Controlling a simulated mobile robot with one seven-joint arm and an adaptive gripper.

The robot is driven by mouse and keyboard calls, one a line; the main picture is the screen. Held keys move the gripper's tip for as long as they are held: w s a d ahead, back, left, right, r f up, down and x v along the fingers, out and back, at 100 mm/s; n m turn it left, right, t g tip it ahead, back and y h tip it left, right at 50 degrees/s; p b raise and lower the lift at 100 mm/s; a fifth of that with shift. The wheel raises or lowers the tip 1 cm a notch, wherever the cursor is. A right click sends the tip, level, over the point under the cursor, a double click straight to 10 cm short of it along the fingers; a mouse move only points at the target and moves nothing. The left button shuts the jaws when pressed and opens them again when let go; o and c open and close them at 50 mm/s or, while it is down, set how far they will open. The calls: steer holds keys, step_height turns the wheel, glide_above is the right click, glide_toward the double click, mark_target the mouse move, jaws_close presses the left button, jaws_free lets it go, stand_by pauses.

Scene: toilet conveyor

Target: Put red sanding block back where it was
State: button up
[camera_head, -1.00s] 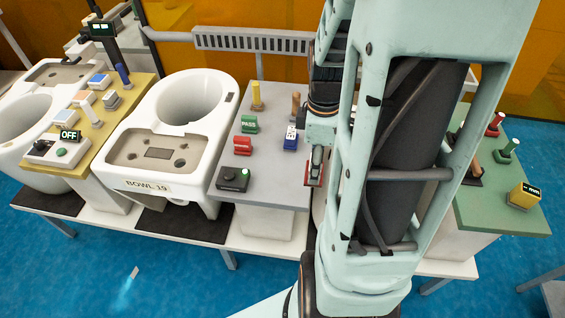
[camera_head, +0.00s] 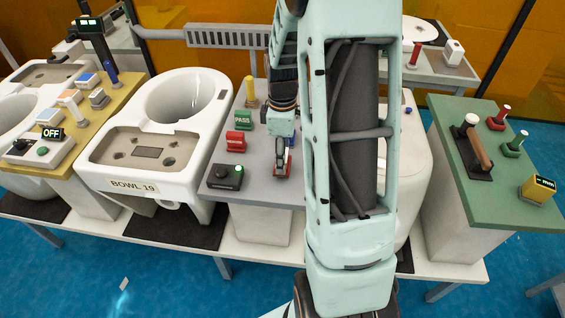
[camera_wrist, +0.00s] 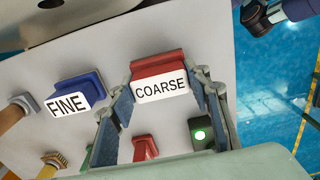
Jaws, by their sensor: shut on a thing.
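The red sanding block (camera_wrist: 158,70), with a white label reading COARSE, is between the fingers of my gripper (camera_wrist: 160,95) in the wrist view. In the head view my gripper (camera_head: 282,158) points down over the right part of the grey bench top (camera_head: 222,165), and only a bit of the red block (camera_head: 279,172) shows under it. I cannot tell whether the block touches the bench top.
A red stamp (camera_head: 236,143), a green PASS stamp (camera_head: 243,121), a yellow-handled tool (camera_head: 250,90) and a black box with a green light (camera_head: 226,177) stand left of my gripper. A white toilet bowl (camera_head: 185,100) is further left. A green bench (camera_head: 455,125) stands at right.

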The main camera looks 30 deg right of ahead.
steer(key=shift+f, duration=0.45)
steer(key=shift+f, duration=0.15)
steer(key=o, duration=1)
steer(key=shift+o, duration=0.2)
step_height(320, 180, up, 12)
steer(key=shift+f, duration=0.1)
steer(key=shift+r, duration=0.25)
steer(key=shift+p, duration=0.3)
